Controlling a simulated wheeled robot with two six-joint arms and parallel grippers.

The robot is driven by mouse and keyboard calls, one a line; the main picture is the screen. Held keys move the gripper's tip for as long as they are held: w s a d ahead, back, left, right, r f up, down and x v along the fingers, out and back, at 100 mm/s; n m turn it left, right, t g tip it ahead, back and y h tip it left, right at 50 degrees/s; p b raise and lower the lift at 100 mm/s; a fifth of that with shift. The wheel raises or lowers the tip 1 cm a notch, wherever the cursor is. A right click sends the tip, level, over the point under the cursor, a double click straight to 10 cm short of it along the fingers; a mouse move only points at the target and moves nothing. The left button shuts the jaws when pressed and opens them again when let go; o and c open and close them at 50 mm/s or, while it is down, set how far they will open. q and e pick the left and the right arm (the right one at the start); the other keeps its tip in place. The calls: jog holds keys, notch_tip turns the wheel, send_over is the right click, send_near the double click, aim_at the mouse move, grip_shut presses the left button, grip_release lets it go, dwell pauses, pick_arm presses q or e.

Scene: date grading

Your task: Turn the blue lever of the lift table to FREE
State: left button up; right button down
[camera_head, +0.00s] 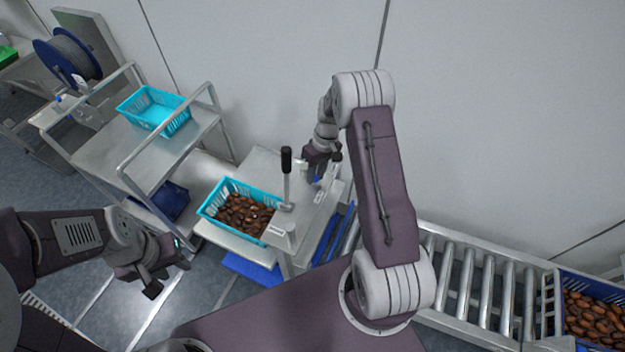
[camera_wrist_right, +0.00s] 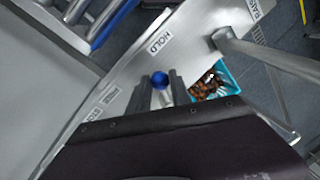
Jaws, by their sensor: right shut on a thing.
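The blue lever (camera_head: 316,180) sits on the lift table's grey top plate (camera_head: 262,168). In the right wrist view its blue knob (camera_wrist_right: 160,79) is between my right gripper's two fingers (camera_wrist_right: 160,90), which are shut on it. A HOLD label (camera_wrist_right: 158,43) lies just beyond the knob, and a FREE label (camera_wrist_right: 109,95) lies to its left. I cannot tell exactly which label the lever points at. My right gripper (camera_head: 312,170) reaches down onto the plate in the head view. My left gripper (camera_head: 167,279) is open and empty, away from the table at the lower left.
A tall black-gripped handle (camera_head: 286,160) stands upright near the lever. A turquoise crate (camera_head: 213,202) of dates is beside the plate. A trolley with an empty turquoise crate (camera_head: 125,105) stands at the left. A roller conveyor (camera_head: 480,285) leads right to a blue date crate (camera_head: 553,300).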

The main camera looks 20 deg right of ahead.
jog(key=n, duration=0.2)
jog(key=w+d+n+b, duration=0.1)
jog(key=shift+d+f+n+g, duration=0.1)
jog(key=shift+d+n+g, duration=0.2)
jog(key=shift+n, duration=0.1)
jog(key=n, duration=0.1)
jog(key=w+d+n+b, duration=0.1)
jog(key=n, duration=0.1)
jog(key=shift+w+g+h, duration=0.15)
jog(key=shift+g+h, duration=0.15)
jog(key=n, duration=0.1)
jog(key=w+n, duration=0.1)
jog(key=n, duration=0.2)
jog(key=shift+w+d+h, duration=0.3)
jog(key=shift+d, duration=0.05)
jog(key=shift+w+n+g+h, duration=0.2)
jog(key=shift+w+n, duration=0.25)
jog(key=shift+n, duration=0.55)
jog(key=shift+w+n+g+h, duration=0.15)
jog(key=shift+w+n, duration=0.3)
jog(key=shift+n, duration=0.55)
jog(key=shift+d, duration=0.1)
jog(key=c, duration=1.2)
grip_release()
jog(key=shift+b, duration=0.3)
